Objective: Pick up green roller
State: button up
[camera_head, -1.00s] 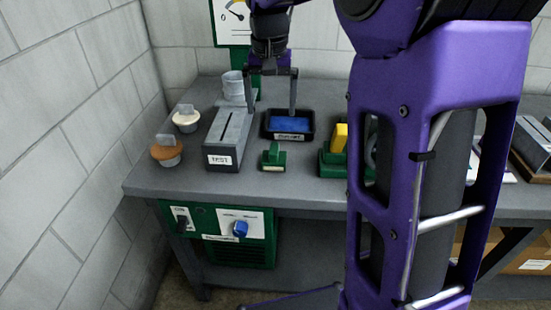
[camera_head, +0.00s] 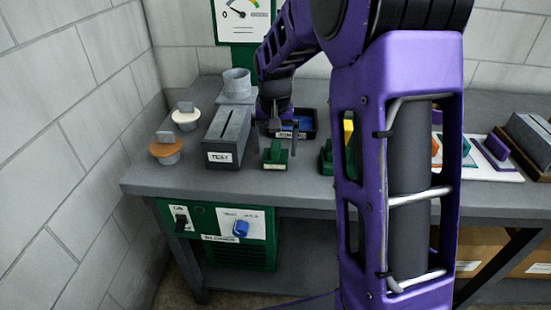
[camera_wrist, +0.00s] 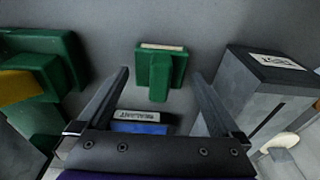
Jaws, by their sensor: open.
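The green roller (camera_head: 275,154) is a small green block with a raised green grip on top. It sits on the grey bench in front of the black tray. In the wrist view the green roller (camera_wrist: 155,66) lies at top centre, just beyond and between the fingertips. My gripper (camera_head: 277,143) is open and points down, just above and behind the roller. In the wrist view my gripper (camera_wrist: 160,76) shows both fingers apart with nothing between them. Whether a finger touches the roller I cannot tell.
A grey slotted box (camera_head: 228,137) labelled TEST stands close left of the roller. A black tray (camera_head: 312,124) with a blue pad lies behind. A green block with a yellow part (camera_wrist: 40,70) is on the other side. Two capped plugs (camera_head: 166,150) stand farther left.

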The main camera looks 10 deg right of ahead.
aim_at(275, 145)
jog(key=shift+f, duration=0.35)
jog(key=c, duration=1.3)
jog(key=shift+o, duration=0.2)
notch_tip(275, 145, up, 10)
jog(key=shift+r+p, duration=0.1)
jog(key=shift+p, duration=0.9)
